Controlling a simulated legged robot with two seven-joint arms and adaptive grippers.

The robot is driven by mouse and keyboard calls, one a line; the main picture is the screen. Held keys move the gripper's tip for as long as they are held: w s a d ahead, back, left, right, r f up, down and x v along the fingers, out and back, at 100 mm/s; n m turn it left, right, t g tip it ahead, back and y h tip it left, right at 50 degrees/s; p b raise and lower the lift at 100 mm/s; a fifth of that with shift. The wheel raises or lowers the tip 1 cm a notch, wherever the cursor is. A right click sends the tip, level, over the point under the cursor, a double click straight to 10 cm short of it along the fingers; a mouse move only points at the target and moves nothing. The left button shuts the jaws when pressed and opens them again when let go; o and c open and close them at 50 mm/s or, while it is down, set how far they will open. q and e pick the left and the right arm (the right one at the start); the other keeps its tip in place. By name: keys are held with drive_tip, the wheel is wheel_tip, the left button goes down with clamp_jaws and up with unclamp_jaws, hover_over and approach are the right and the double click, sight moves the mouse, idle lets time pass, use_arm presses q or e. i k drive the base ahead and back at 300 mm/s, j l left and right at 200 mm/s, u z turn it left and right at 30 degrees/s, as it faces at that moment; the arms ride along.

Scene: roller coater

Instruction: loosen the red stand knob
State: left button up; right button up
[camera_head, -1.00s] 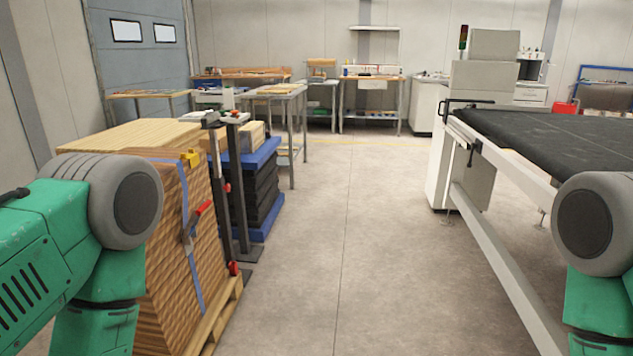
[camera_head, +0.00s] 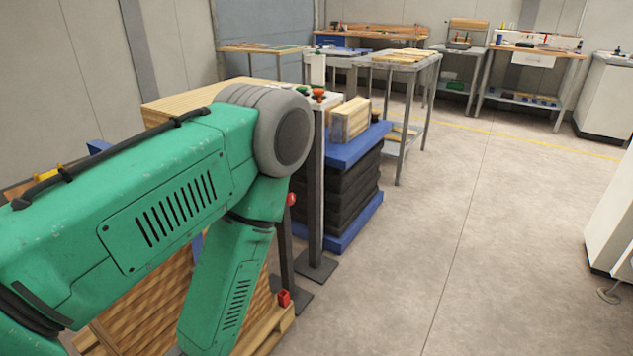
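Two dark upright stands rise beside the wooden stack on the left. A red knob (camera_head: 291,199) shows on the nearer stand (camera_head: 286,247), just right of my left arm's elbow, which hides part of that stand. A second red part (camera_head: 285,297) sits low near that stand's foot. The other stand (camera_head: 317,190) carries a box at its top with a green button (camera_head: 303,90) and a red button (camera_head: 318,94). My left arm crosses the left half of the view, but its gripper is out of view. My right arm and gripper are out of view.
The wood stack (camera_head: 140,305) on a pallet is largely behind my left arm. A black stack between blue boards (camera_head: 352,150) stands behind the stands. Worktables line the back. The floor (camera_head: 450,270) at centre and right is clear; a white cabinet (camera_head: 612,225) edges in at right.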

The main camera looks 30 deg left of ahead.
sight(291, 198)
drive_tip(key=i+l+u, duration=0.15)
drive_tip(key=i+u, duration=0.3)
drive_tip(key=i, duration=0.15)
drive_tip(key=i+l+u, duration=0.4)
drive_tip(key=i, duration=0.2)
drive_tip(key=i+l+u, duration=0.85)
drive_tip(key=l+u, duration=0.15)
drive_tip(key=i+l+u, duration=0.15)
drive_tip(key=l+u, duration=0.15)
drive_tip(key=i+l+u, duration=0.1)
drive_tip(key=l+u, duration=0.15)
drive_tip(key=l, duration=0.2)
drive_tip(key=l+u, duration=0.55)
drive_tip(key=l, duration=0.3)
drive_tip(key=i, duration=0.05)
